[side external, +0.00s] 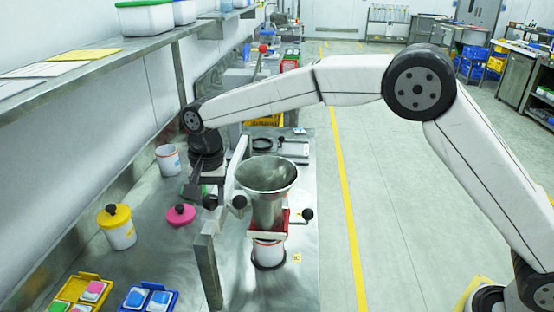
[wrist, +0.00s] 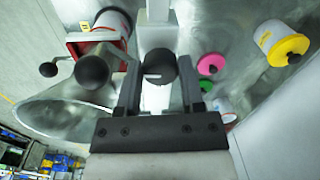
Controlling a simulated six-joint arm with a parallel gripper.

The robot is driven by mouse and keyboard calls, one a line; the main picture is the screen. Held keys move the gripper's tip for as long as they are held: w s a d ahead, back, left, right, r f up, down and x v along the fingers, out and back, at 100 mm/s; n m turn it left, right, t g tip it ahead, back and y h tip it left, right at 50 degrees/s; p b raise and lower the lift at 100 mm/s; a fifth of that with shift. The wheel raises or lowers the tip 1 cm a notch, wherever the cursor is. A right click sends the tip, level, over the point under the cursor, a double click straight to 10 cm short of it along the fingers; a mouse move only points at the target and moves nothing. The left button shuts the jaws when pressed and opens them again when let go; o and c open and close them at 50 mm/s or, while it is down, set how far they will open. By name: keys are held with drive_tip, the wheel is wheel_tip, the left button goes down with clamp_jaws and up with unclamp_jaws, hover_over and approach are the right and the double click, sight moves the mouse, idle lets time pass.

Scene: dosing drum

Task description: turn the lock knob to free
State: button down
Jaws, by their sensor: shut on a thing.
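The black round lock knob (wrist: 160,65) sits between my fingers in the wrist view, with a small pale mark on it. My gripper (wrist: 159,82) is shut on it, one finger at each side. In the side view my gripper (side external: 208,186) reaches down to the knob (side external: 210,203), left of the metal funnel (side external: 268,176). The fingertips are small there and partly merge with dark parts. The funnel stands above a red-framed dosing drum (side external: 271,222). I cannot tell the knob's lock position from these views.
A black ball (side external: 239,202) is beside the funnel; a ball-ended crank (side external: 307,214) sticks out right. A metal post (side external: 207,270) stands in front. A yellow-lidded jar (side external: 118,228), pink lid (side external: 180,214) and white cup (side external: 168,159) are left. The bench front right is clear.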

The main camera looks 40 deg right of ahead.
drive_tip(key=shift+n, duration=0.5)
drive_tip(key=n, duration=0.3)
drive_tip(key=shift+n, duration=0.3)
drive_tip(key=n, duration=0.4)
drive_tip(key=shift+d, duration=0.1)
drive_tip(key=n, duration=0.5)
drive_tip(key=shift+w+r+g, duration=0.1)
drive_tip(key=shift+g, duration=0.3)
drive_tip(key=n, duration=0.4)
drive_tip(key=shift+n, duration=0.3)
drive_tip(key=shift+c, duration=1.1)
unclamp_jaws()
